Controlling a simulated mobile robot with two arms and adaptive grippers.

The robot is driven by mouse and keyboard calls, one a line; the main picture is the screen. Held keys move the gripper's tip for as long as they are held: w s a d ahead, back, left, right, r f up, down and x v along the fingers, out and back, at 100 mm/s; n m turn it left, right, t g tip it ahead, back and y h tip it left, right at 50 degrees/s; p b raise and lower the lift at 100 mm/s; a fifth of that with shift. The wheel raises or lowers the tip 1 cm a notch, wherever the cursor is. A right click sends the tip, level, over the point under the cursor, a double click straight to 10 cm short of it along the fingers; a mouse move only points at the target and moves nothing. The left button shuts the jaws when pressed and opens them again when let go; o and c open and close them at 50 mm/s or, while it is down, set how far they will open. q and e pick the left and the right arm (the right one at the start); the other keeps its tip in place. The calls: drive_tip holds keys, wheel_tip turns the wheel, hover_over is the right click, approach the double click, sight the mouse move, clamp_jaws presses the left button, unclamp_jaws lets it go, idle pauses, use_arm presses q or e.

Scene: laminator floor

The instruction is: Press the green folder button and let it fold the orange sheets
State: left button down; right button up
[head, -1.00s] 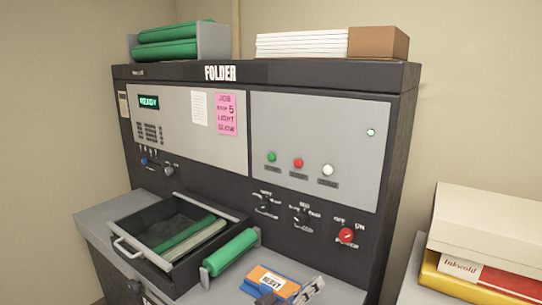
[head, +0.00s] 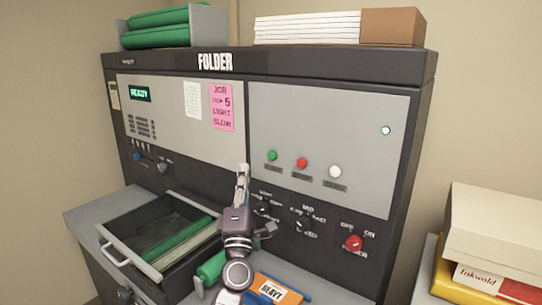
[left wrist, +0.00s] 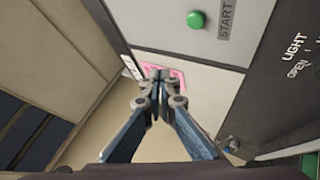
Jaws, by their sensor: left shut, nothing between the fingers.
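The green folder button (head: 272,155) is on the grey panel of the folder (head: 215,62), left of a red and a white button. In the left wrist view the green button (left wrist: 196,19) shows beside the label START. My left gripper (head: 243,168) is shut and empty, in front of the panel, below and left of the green button. In the left wrist view its closed fingertips (left wrist: 158,74) are apart from the button in the picture. The display (head: 140,94) reads READY. I see no orange sheets that I can make out. My right gripper is not in view.
An open drawer (head: 109,232) with green rolls juts out at the lower left. A blue and orange item marked HEAVY (head: 275,290) lies on the ledge. A red power knob (head: 353,243) is lower right. Boxes (head: 492,226) stand at the right.

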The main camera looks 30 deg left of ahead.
sight(272, 155)
use_arm(q)
drive_tip(key=shift+s+d+r, duration=0.1)
drive_tip(key=w+b, duration=0.4)
drive_tip(key=w, duration=0.5)
drive_tip(key=shift+d, duration=0.35)
drive_tip(key=shift+s, duration=0.1)
idle(1.2)
drive_tip(key=shift+w+b, duration=0.4)
drive_tip(key=shift+w, duration=0.05)
